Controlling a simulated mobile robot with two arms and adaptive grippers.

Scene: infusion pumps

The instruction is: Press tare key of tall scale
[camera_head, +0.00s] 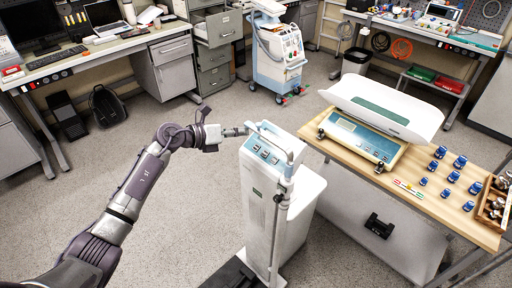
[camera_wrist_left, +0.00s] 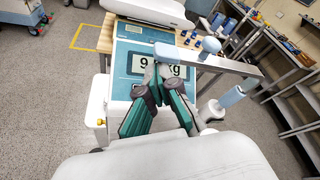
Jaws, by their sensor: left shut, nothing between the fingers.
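The tall scale (camera_head: 270,207) is a white column with a light-blue key panel (camera_head: 264,153) on its head. The small keys on this panel are too small to read. My left gripper (camera_head: 246,131) comes in from the left, at the far left edge of the scale's head. Its fingers are together and empty. I cannot tell whether they touch the scale. In the left wrist view the fingertips (camera_wrist_left: 161,82) partly cover a lit display (camera_wrist_left: 140,64) with a 9 and kg. My right gripper is not in view.
A low scale (camera_head: 362,141) with a white tray (camera_head: 385,107) stands on a wooden table (camera_head: 420,200) at right, beside several blue bottles. A pale bar (camera_wrist_left: 205,60) crosses behind the fingers in the wrist view. Open floor (camera_head: 190,215) lies left of the tall scale.

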